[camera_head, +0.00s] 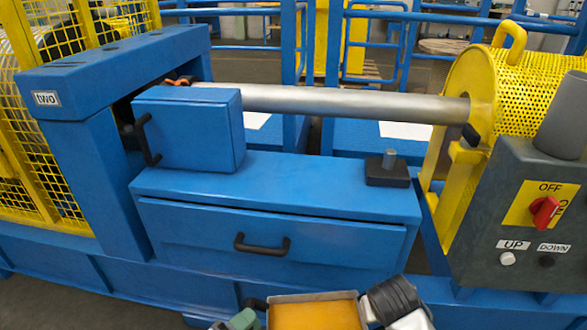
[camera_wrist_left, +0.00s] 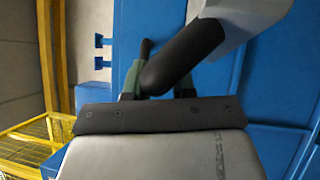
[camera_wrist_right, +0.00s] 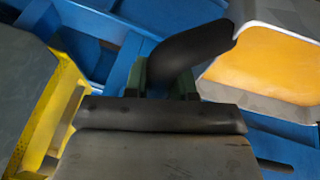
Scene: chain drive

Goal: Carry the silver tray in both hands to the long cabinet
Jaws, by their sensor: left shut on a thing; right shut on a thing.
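The silver tray (camera_head: 312,297) has a pale metal rim and an orange inside, and its near part is cut off by the head view's bottom edge. My left gripper (camera_head: 240,321) is at its left end, shut on a black handle (camera_wrist_left: 185,52) beside the tray's pale wall (camera_wrist_left: 245,14). My right gripper is shut on the black handle (camera_wrist_right: 192,48) at the right end, with the orange tray floor (camera_wrist_right: 268,62) beside it. A long blue cabinet (camera_head: 280,190) with a black-handled front drawer (camera_head: 275,235) stands ahead, beyond the tray.
A blue box (camera_head: 190,128) with a black handle and a small dark block with a peg (camera_head: 388,172) stand on the cabinet top. Bare top lies between them. A yellow guard (camera_head: 510,85), grey control panel (camera_head: 525,225) and blue post (camera_head: 110,185) flank it.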

